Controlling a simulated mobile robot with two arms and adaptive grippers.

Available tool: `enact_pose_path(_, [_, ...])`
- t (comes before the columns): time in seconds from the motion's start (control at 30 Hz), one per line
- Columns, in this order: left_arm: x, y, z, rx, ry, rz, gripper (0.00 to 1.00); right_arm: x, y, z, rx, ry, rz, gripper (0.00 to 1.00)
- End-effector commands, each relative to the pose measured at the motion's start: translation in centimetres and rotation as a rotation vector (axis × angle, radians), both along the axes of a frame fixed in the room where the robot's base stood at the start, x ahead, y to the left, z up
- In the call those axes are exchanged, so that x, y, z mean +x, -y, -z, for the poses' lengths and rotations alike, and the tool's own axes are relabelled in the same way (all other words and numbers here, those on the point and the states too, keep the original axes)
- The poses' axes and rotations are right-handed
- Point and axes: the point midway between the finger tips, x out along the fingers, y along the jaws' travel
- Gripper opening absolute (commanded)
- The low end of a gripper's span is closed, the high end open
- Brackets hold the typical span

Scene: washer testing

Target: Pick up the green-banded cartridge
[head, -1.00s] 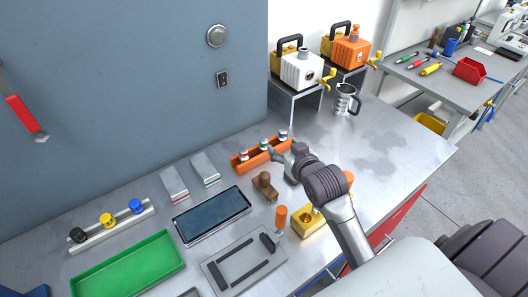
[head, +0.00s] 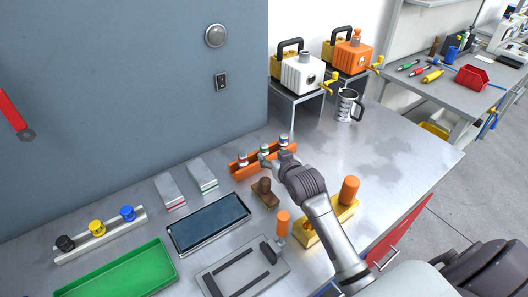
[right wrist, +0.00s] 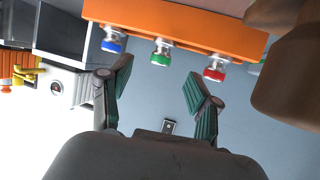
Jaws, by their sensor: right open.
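The green-banded cartridge (head: 264,149) stands in the middle of an orange rack (head: 236,171), between a red-banded cartridge (head: 243,158) and a blue-banded cartridge (head: 284,141). In the right wrist view the green-banded cartridge (right wrist: 160,55) shows beyond and between the fingertips, with the blue-banded one (right wrist: 112,42) at left and the red-banded one (right wrist: 214,70) at right. My right gripper (right wrist: 158,72) is open and empty, and in the head view (head: 270,160) it is at the front of the rack. Whether a finger touches anything cannot be told. My left gripper is out of view.
A brown wooden-handled object (head: 264,192) stands close in front of the rack. A yellow block (head: 318,230) with orange-handled parts is near my right arm. A dark-topped tray (head: 208,224) and a green tray (head: 118,275) lie left.

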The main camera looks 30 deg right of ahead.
Motion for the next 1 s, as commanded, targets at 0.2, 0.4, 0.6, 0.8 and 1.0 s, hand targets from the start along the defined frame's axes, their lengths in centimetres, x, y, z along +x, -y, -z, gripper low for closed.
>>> enact_pose_path(0.2, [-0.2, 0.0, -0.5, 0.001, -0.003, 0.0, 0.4, 1.6, 0.1, 0.2, 0.0, 0.0, 0.0, 0.62])
enact_pose_path(0.4, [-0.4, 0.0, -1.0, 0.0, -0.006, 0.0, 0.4, 4.4, 0.3, 1.0, -0.001, -0.001, 0.001, 0.62])
enact_pose_path(0.6, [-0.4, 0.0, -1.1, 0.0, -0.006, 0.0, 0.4, 5.6, 0.4, 1.6, -0.001, 0.0, 0.0, 0.62])
enact_pose_path(0.8, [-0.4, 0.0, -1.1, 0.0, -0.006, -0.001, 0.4, 5.5, 0.4, 1.6, -0.001, 0.001, 0.0, 0.61])
enact_pose_path(1.0, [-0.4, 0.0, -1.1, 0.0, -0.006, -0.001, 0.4, 5.5, 0.4, 1.6, -0.001, 0.0, 0.0, 0.27])
